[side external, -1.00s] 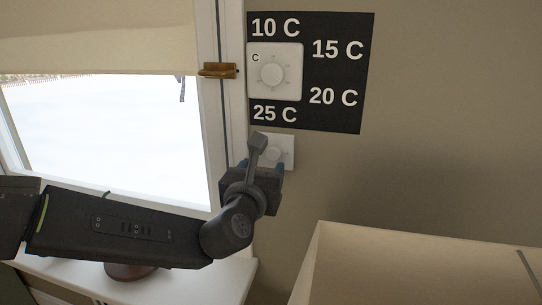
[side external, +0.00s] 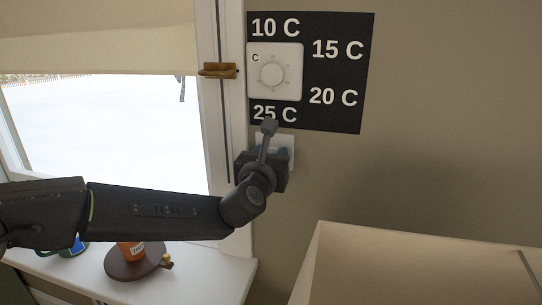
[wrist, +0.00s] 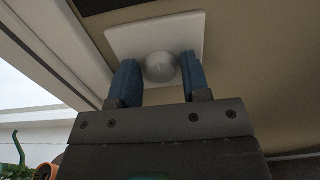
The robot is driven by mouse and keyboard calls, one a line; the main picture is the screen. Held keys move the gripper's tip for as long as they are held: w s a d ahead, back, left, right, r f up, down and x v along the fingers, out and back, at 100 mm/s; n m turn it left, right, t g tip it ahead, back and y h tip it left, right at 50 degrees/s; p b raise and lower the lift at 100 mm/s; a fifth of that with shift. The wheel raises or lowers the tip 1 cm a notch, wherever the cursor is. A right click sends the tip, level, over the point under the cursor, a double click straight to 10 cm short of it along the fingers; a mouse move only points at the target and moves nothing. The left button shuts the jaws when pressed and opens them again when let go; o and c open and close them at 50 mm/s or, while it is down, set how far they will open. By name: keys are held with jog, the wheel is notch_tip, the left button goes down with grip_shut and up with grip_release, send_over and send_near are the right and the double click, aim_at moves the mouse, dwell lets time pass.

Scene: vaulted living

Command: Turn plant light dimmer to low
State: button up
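The dimmer is a white square wall plate (wrist: 190,27) with a round white knob (wrist: 160,67), seen in the wrist view. In the side view only parts of the plate (side external: 289,141) show, below the black temperature sign, and my gripper covers the knob. My gripper (wrist: 158,78) has its two blue fingers apart, one on each side of the knob. A gap shows on the left of the knob. The right finger is very close to it, and I cannot tell whether it touches.
A thermostat dial (side external: 273,72) sits on the black sign (side external: 335,75) just above. A window frame and brass handle (side external: 219,71) are to the left. The sill below holds an orange pot (side external: 132,251) on a brown round board (side external: 121,268). A beige lampshade-like box (side external: 420,262) stands at lower right.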

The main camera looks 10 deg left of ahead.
jog(key=c, duration=0.6)
jog(key=shift+m, duration=0.3)
jog(key=shift+d+f+m, duration=0.1)
jog(key=shift+m, duration=4.2)
jog(key=shift+d+m, duration=0.1)
jog(key=shift+m, duration=4.2)
jog(key=o, duration=0.9)
